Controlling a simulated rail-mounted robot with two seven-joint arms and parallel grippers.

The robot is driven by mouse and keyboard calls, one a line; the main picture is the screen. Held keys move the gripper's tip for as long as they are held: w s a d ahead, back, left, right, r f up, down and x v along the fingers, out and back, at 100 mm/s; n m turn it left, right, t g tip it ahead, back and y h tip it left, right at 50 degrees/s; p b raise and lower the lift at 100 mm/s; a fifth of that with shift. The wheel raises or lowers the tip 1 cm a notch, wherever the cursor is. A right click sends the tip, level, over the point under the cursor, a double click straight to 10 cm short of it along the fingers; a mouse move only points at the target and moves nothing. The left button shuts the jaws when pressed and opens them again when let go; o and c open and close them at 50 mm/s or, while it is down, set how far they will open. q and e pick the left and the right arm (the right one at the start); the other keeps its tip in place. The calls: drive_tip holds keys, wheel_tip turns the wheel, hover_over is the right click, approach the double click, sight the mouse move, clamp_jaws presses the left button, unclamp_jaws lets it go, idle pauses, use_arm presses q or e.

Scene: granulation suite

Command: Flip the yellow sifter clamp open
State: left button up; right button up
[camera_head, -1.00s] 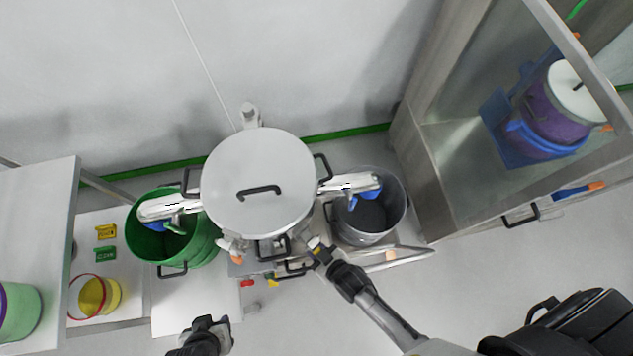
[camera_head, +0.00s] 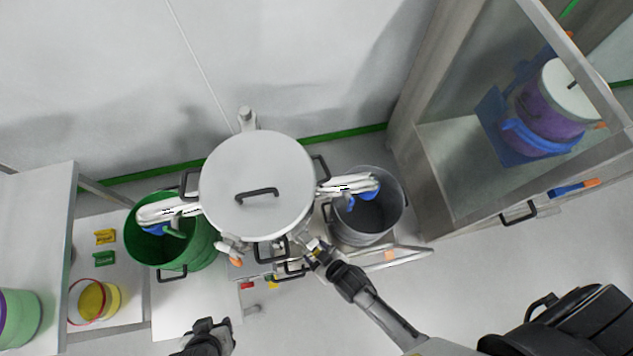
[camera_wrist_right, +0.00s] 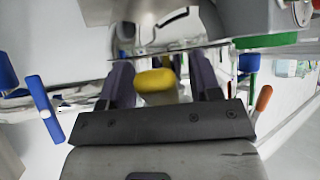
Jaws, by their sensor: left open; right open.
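The sifter (camera_head: 257,185) is the large round vessel with a pale lid and black handle in the middle of the head view. In the right wrist view, a yellow rounded piece, which looks like the yellow clamp's handle (camera_wrist_right: 155,80), lies between the two fingers of my right gripper (camera_wrist_right: 162,84). Gaps show on both sides of it. In the head view my right gripper (camera_head: 311,245) is at the sifter's lower right rim and mostly hides the clamp. My left gripper (camera_head: 208,332) is open and empty at the bottom, apart from the sifter.
A green bin (camera_head: 168,250) stands left of the sifter and a grey bin (camera_head: 367,232) right of it, under its two side outlets. A white table (camera_head: 40,255) is at left. A glass-fronted cabinet (camera_head: 440,170) stands at right. A black chair (camera_head: 575,325) is at lower right.

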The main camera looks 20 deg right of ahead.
drive_tip(key=shift+s+r, duration=0.1)
drive_tip(key=shift+s+d+r, duration=0.1)
drive_tip(key=shift+s+r, duration=0.05)
drive_tip(key=shift+s, duration=0.05)
drive_tip(key=p+v, duration=0.2)
drive_tip(key=v, duration=1.1)
drive_tip(key=s+d+f+b, duration=0.1)
drive_tip(key=s+f+b, duration=0.2)
drive_tip(key=f+b, duration=0.5)
drive_tip(key=s+d+f+b, duration=0.1)
drive_tip(key=s+f+b, duration=0.2)
drive_tip(key=f+b, duration=0.55)
drive_tip(key=w+r+t+y+p, duration=0.1)
drive_tip(key=w+r+t+y, duration=0.2)
drive_tip(key=r+t, duration=0.5)
drive_tip(key=shift+g, duration=0.6)
drive_tip(key=x, duration=0.4)
drive_tip(key=b+x, duration=0.1)
drive_tip(key=x, duration=0.4)
drive_tip(key=r+x, duration=0.1)
drive_tip(key=x, duration=0.3)
drive_tip(key=shift+w+a, duration=0.2)
drive_tip(key=shift+a, duration=0.15)
